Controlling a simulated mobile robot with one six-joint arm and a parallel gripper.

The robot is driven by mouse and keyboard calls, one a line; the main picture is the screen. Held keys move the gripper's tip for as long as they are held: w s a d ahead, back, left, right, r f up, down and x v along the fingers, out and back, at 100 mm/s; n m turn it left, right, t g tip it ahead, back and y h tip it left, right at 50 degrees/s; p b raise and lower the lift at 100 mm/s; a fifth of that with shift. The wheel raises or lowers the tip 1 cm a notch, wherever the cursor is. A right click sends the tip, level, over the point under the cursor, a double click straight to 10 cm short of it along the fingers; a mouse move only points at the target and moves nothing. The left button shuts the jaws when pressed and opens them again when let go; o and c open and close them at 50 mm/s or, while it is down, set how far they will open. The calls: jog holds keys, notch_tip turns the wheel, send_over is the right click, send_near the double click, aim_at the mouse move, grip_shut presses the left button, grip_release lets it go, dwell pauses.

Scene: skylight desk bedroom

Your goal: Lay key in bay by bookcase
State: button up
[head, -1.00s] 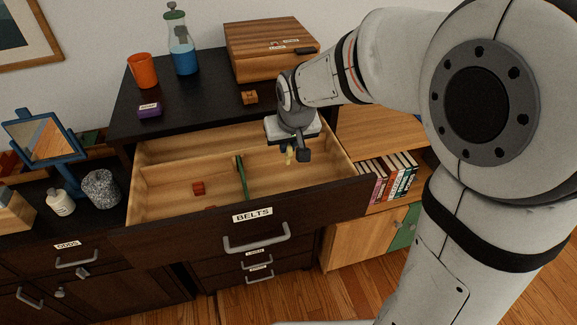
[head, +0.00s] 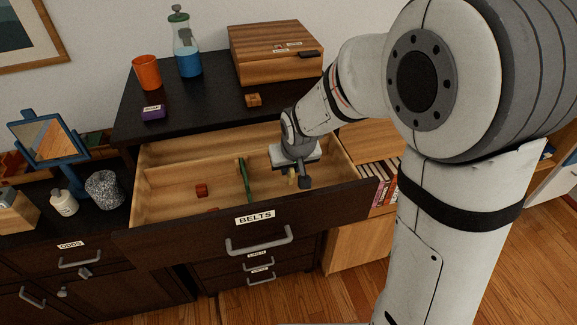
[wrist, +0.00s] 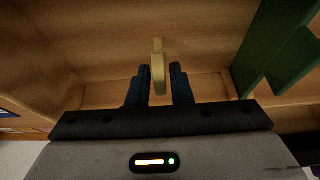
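The yellow key (wrist: 158,68) stands between the two dark blue fingers of my gripper (wrist: 161,82) in the wrist view. A narrow gap shows beside it, so the fingers look slightly open around it. In the head view my gripper (head: 295,172) is low inside the right bay of the open BELTS drawer (head: 190,222), between the green divider (head: 244,184) and the drawer's right wall. This bay is on the side of the bookcase (head: 380,172) with books. The key is mostly hidden there; whether it touches the drawer floor cannot be told.
Small red-brown blocks (head: 201,190) lie in the left bay. On the dresser top are an orange cup (head: 147,72), a blue-filled bottle (head: 187,58), a purple box (head: 153,113), a small orange-brown block (head: 253,100) and a wooden case (head: 275,62). The green divider and drawer walls bound the bay.

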jog(key=shift+o, duration=1.2)
jog(key=shift+r, duration=0.1)
jog(key=shift+r, duration=0.2)
jog(key=v, duration=1.2)
jog(key=s+d+f+m+g+h, duration=0.1)
jog(key=s+d+m, duration=0.2)
jog(key=s+d, duration=1.1)
jog(key=shift+s+f+b, duration=0.3)
jog(key=shift+s+f, duration=0.1)
jog(key=shift+s, duration=0.5)
jog(key=shift+c, duration=0.3)
